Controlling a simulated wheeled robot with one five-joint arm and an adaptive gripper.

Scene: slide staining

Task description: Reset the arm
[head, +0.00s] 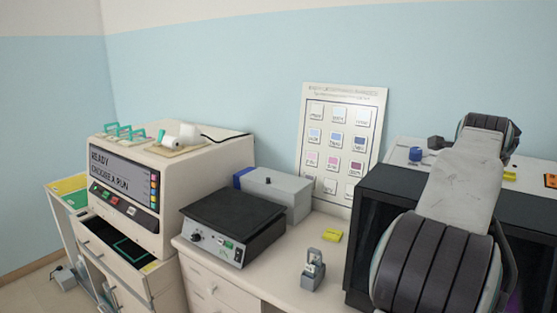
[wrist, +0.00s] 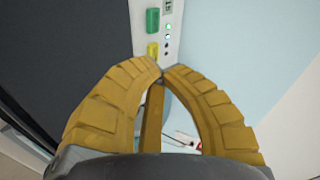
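My arm (head: 432,262) rises at the right of the head view, with a grey-white link and dark ribbed joints. My gripper does not show clearly in the head view. In the wrist view my gripper (wrist: 162,70) has yellow segmented fingers that curve inward until their tips meet. A further yellow finger shows between them. I see no object held at the tips.
A white panel (wrist: 172,15) with green and yellow buttons lies beyond the fingertips. In the head view are a stainer (head: 185,185), a black-topped hotplate (head: 232,215), a grey box (head: 278,190), a small slide holder (head: 313,270) and a dark cabinet (head: 385,215) beside my arm.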

